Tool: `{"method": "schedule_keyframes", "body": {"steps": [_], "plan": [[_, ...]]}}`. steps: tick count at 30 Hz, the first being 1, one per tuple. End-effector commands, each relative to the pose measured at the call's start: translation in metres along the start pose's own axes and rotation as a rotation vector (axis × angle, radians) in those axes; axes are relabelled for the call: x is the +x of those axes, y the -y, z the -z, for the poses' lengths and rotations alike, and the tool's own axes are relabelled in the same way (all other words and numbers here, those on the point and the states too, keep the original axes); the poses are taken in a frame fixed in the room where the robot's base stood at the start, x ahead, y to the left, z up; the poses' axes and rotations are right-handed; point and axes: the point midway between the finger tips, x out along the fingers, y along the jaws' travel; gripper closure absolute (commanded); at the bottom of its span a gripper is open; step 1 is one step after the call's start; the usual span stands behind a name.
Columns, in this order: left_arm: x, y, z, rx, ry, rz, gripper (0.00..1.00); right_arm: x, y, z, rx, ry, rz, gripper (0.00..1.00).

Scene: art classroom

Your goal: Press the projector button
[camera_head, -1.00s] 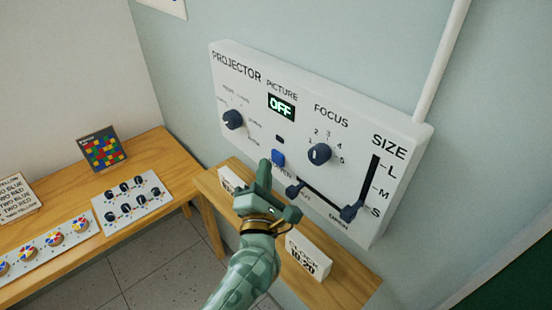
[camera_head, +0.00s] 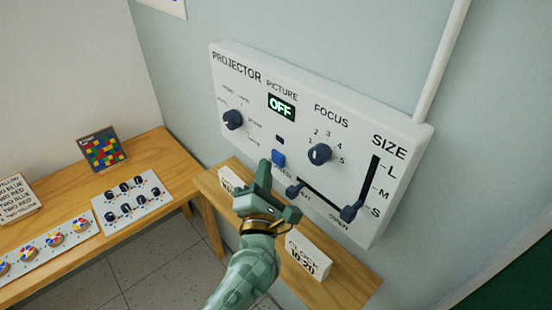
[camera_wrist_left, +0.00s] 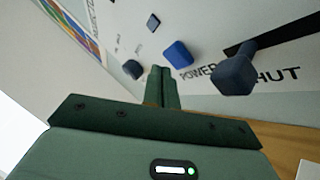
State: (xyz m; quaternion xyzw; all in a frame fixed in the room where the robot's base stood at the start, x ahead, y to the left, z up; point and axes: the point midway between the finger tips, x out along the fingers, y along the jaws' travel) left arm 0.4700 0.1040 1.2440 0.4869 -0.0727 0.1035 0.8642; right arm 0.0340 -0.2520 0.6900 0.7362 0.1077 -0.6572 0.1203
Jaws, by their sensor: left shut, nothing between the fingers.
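The white projector panel (camera_head: 350,110) is on the wall, with a green display (camera_head: 282,106) reading OFF. Its blue power button (camera_head: 278,159) sits below a small dark square; the button also shows in the left wrist view (camera_wrist_left: 178,54) beside the word POWER. My left gripper (camera_head: 265,165) is shut and empty, its fingertips just left of and below the button in the head view. In the left wrist view the shut fingertips (camera_wrist_left: 163,72) are close to the button, with a small gap in the picture; contact cannot be told. My right gripper is not in view.
A slider knob (camera_head: 295,187) is close right of my gripper; it is also large in the wrist view (camera_wrist_left: 235,76). A focus knob (camera_head: 319,154) and another dial (camera_head: 233,119) flank the button. A wooden shelf (camera_head: 345,290) with white cards lies below.

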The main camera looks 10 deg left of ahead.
Motion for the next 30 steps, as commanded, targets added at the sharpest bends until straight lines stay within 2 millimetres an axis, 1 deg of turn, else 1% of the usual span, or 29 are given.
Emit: {"method": "schedule_keyframes", "body": {"steps": [22, 30], "plan": [[0.0002, 0.0, -0.0001, 0.0, 0.0, 0.0, 1.0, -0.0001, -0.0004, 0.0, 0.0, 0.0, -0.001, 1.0], [0.0054, 0.0034, -0.0041, 0.0, 0.0, 0.0, 1.0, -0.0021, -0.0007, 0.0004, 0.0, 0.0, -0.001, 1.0]]}}
